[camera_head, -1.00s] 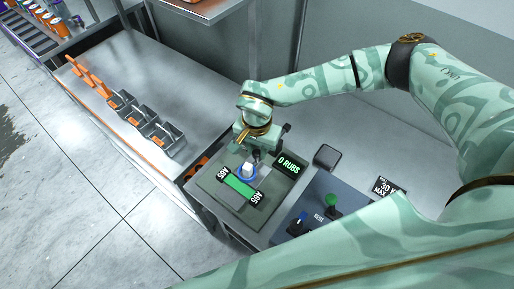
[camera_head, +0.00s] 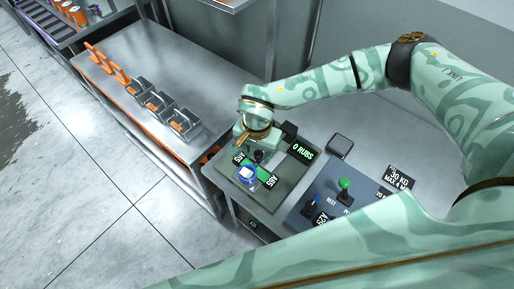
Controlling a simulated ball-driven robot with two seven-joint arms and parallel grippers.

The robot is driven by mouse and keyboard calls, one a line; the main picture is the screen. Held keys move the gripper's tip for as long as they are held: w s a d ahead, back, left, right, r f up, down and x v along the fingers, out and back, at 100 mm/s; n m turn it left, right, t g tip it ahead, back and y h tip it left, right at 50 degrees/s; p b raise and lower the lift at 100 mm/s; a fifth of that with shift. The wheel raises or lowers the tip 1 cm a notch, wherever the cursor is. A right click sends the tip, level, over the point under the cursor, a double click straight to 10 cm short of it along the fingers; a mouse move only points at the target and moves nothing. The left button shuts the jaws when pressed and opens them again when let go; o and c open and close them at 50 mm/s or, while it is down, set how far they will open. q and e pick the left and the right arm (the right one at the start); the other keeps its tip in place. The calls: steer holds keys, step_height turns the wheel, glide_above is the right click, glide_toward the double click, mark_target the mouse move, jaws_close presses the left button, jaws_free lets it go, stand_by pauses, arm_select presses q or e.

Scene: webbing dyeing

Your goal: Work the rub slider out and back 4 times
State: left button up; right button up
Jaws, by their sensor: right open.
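The rub slider (camera_head: 249,174), a white block with a blue ring, is on the near, lower-left side of the green strip on the rub tester (camera_head: 223,166). The green strip (camera_head: 262,171) lies between two black labels and is partly covered. The counter display (camera_head: 302,149) reads 0 RUBS. My right gripper (camera_head: 258,156) reaches down over the tester from the far side, just beyond the slider. It is open. Its fingers are small and partly hidden, so I cannot tell whether they touch the slider. My left gripper is out of view.
Several grey trays (camera_head: 159,103) and orange parts sit on the left bench.

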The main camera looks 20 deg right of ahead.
step_height(320, 180, up, 16)
steer(key=shift+r, duration=0.15)
stand_by(0.3)
